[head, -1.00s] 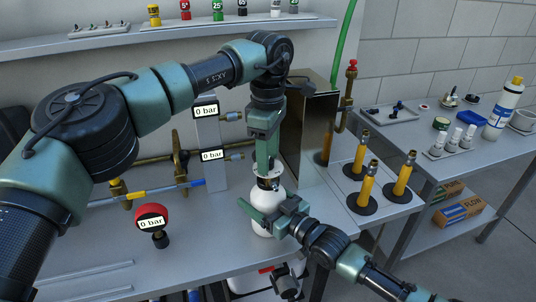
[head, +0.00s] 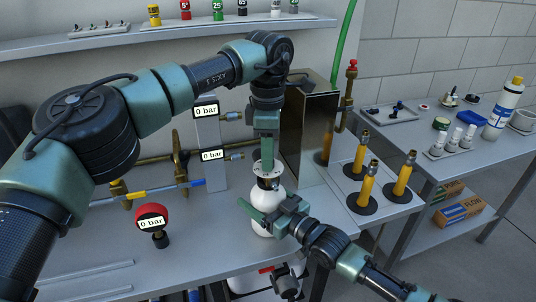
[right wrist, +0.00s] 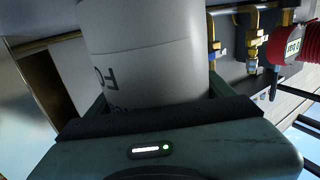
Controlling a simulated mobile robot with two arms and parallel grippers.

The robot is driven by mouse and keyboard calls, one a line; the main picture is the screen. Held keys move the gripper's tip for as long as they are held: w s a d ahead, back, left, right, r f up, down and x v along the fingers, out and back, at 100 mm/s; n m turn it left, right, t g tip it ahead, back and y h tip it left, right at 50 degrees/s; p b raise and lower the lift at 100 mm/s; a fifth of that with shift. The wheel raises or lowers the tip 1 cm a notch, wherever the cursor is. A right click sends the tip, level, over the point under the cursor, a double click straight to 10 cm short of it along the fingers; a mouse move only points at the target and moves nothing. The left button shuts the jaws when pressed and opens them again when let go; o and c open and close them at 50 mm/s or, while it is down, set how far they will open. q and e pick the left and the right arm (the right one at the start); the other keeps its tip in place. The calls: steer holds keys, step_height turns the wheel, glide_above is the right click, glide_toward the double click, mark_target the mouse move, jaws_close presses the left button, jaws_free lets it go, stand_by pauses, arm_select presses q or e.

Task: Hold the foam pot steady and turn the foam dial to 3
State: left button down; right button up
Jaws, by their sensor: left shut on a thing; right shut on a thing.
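The foam pot (head: 272,201) is a white, rounded pot standing upright on the bench in the head view. Its white body also fills the upper middle of the right wrist view (right wrist: 150,50), with dark, upside-down lettering partly cut off. The foam dial (head: 268,172) is a pale disc with dark marks above the pot's black neck; I cannot read its setting. My left gripper (head: 268,162) points straight down from above and is shut on the dial. My right gripper (head: 270,217) comes in from the lower right and is shut around the pot's body, one green finger showing in front.
A red gauge (head: 151,217) reading 0 bar stands left of the pot. A tall metal box (head: 312,130) stands close behind right. Several yellow-handled tubes (head: 366,182) stand on black bases to the right. Pipework with a blue-and-yellow section (head: 150,191) runs behind left.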

arm_select(q)
steer(key=n, duration=0.5)
steer(key=shift+n, duration=0.4)
steer(key=n, duration=0.5)
arm_select(e)
steer(key=shift+a, duration=0.1)
arm_select(q)
steer(key=n, duration=0.5)
steer(key=shift+n, duration=0.4)
arm_select(e)
steer(key=shift+s, duration=0.1)
arm_select(q)
steer(key=shift+w+a+n, duration=0.1)
steer(key=shift+n, duration=2)
steer(key=c, duration=1.3)
jaws_free()
steer(key=shift+c, duration=0.2)
steer(key=shift+o, duration=1)
step_height(320, 180, up, 12)
